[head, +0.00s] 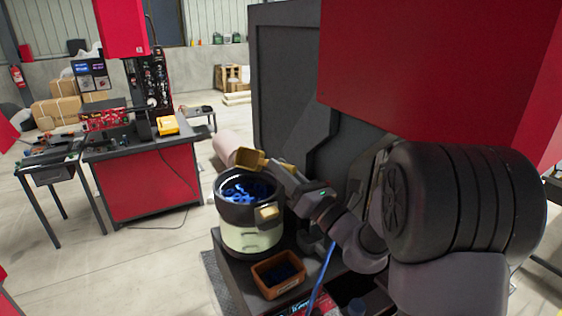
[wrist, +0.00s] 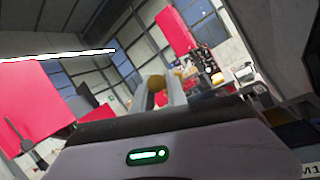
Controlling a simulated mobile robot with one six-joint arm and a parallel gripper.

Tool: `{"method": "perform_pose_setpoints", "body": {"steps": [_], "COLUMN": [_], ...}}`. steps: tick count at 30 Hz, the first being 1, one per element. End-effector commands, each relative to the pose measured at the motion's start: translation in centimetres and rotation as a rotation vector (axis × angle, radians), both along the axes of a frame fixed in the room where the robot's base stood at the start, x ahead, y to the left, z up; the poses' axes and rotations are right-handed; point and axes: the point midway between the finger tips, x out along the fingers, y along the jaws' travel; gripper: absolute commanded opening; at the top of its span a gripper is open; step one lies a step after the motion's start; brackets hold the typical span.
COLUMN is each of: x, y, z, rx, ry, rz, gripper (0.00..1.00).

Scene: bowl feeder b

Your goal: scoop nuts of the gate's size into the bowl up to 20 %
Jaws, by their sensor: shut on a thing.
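The bowl feeder (head: 250,235) stands on a dark bench, with a black upper part and a pale lower body. Blue-lit nuts (head: 246,190) lie in its bowl; their sizes and the fill level cannot be told. A tan block (head: 267,213), perhaps the gate, sits on its front right side. My gripper (head: 280,170) is shut on a yellow scoop (head: 250,158), held above the bowl's back rim. Whether the scoop holds nuts is unclear. In the wrist view my gripper (wrist: 157,94) shows its two fingers, with little of the yellow scoop visible between and beyond them.
An orange-brown bin (head: 264,283) with dark pieces inside stands in front of the feeder. A large dark and red machine (head: 430,70) rises close behind my arm. A red workbench (head: 150,185) stands at left, with open floor between it and the feeder.

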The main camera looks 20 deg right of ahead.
Motion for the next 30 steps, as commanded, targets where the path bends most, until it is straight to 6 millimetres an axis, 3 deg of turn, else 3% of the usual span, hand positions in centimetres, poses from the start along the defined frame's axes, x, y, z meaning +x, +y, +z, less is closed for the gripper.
{"method": "perform_pose_setpoints", "body": {"steps": [1, 30], "x": [0.1, 1.5], "y": [0.0, -1.4], "z": [1.2, 4.6], "rx": [0.023, 0.457], "ry": [0.024, 0.469], "rz": [0.001, 0.001], "gripper": [0.0, 0.0]}}
